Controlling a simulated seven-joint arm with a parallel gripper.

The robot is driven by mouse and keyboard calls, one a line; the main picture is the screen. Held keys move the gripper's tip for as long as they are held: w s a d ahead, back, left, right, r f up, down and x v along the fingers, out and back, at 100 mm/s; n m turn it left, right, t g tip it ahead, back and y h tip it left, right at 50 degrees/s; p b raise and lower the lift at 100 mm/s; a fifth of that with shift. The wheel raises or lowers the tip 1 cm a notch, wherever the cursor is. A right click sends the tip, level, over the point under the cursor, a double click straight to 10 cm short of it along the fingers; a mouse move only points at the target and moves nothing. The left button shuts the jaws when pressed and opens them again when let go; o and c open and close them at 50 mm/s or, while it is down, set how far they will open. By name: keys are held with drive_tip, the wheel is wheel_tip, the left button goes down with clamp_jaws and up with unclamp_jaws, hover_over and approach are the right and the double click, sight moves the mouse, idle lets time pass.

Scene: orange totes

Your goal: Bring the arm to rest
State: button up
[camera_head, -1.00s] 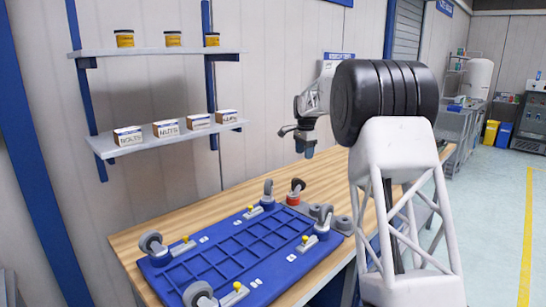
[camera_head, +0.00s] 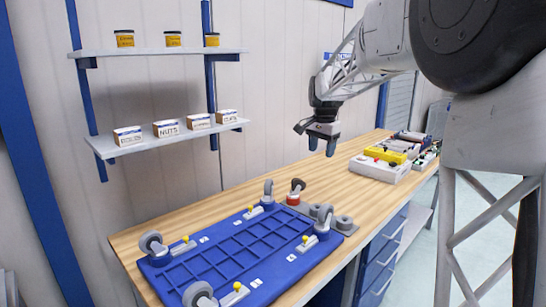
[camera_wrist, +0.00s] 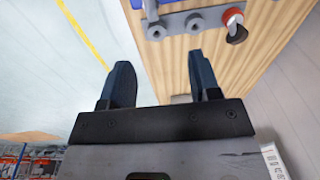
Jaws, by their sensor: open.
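My gripper (camera_head: 322,143) hangs above the wooden workbench (camera_head: 225,197), fingers pointing down, apart from everything below it. In the wrist view my gripper (camera_wrist: 160,85) shows two dark blue fingers spread wide with nothing between them. My white arm reaches in from the right of the head view. Below and to the left of the gripper lies a blue tray (camera_head: 215,262) with caster wheels and yellow knobs around its edge.
Wall shelves (camera_head: 165,140) hold several boxes and jars. Bench between fixture and bins is clear.

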drive_tip(key=s+d+f+n+t, duration=0.1)
drive_tip(key=s+f+n, duration=0.15)
drive_tip(key=s, duration=1.75)
drive_tip(key=s+d+f+n, duration=0.2)
drive_tip(key=s+n, duration=0.2)
drive_tip(key=s, duration=1.6)
drive_tip(key=s+f+n, duration=0.2)
drive_tip(key=s+f, duration=0.5)
drive_tip(key=s, duration=0.5)
drive_tip(key=shift+s, duration=0.25)
drive_tip(key=shift+f, duration=0.1)
